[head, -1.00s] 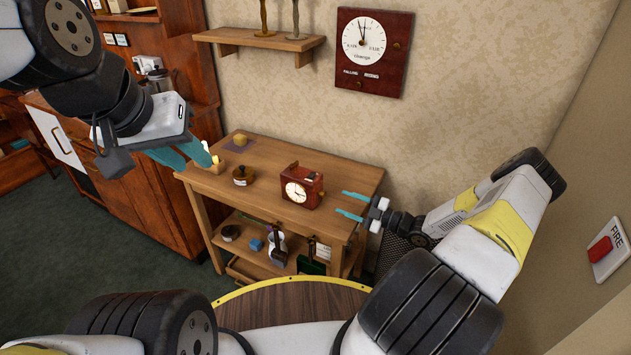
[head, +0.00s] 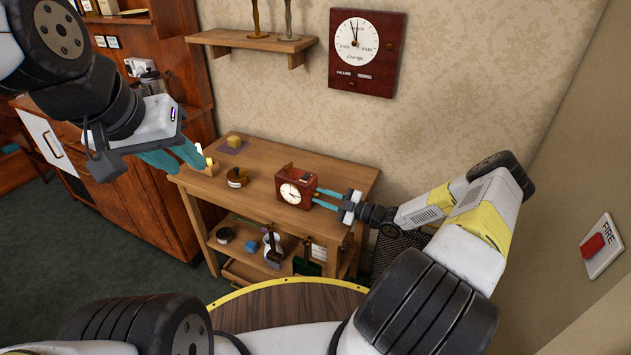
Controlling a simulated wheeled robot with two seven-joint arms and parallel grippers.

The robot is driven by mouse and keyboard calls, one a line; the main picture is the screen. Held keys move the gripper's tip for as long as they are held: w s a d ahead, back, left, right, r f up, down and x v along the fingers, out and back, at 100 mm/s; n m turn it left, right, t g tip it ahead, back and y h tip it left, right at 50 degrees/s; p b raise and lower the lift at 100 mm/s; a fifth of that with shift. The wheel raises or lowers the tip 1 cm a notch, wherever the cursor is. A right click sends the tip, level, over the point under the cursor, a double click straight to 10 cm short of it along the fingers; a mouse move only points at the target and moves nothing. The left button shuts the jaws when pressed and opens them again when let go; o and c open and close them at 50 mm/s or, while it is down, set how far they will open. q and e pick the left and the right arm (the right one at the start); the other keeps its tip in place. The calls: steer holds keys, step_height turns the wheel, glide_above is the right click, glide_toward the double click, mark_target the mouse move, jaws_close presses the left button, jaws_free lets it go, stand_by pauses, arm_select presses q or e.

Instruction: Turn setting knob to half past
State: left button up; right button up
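A small red-brown wooden clock (head: 287,171) with a white dial (head: 291,194) stands upright on the wooden side table (head: 334,176). Its hands are too small to read surely. The setting knob cannot be made out; the clock's right side is partly hidden by my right gripper. My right gripper (head: 316,197) reaches in from the right. Its two teal fingers are apart, with their tips at the clock's right side; whether they touch it I cannot tell. My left gripper (head: 188,164) hangs in the air at the left, away from the clock, with its teal fingers apart and empty.
A round brown pot (head: 237,178) and a yellow block (head: 234,141) on a purple mat share the tabletop. Several items lie on the lower shelf (head: 239,239). A larger red-framed dial (head: 362,50) hangs on the wall. A red fire switch (head: 597,245) is at the right.

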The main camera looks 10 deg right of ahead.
jaws_close()
steer(key=m, duration=0.4)
steer(key=shift+m, duration=0.3)
steer(key=m, duration=0.3)
steer(key=shift+m, duration=0.3)
steer(key=m, duration=0.3)
steer(key=shift+m, duration=0.3)
steer(key=m, duration=0.4)
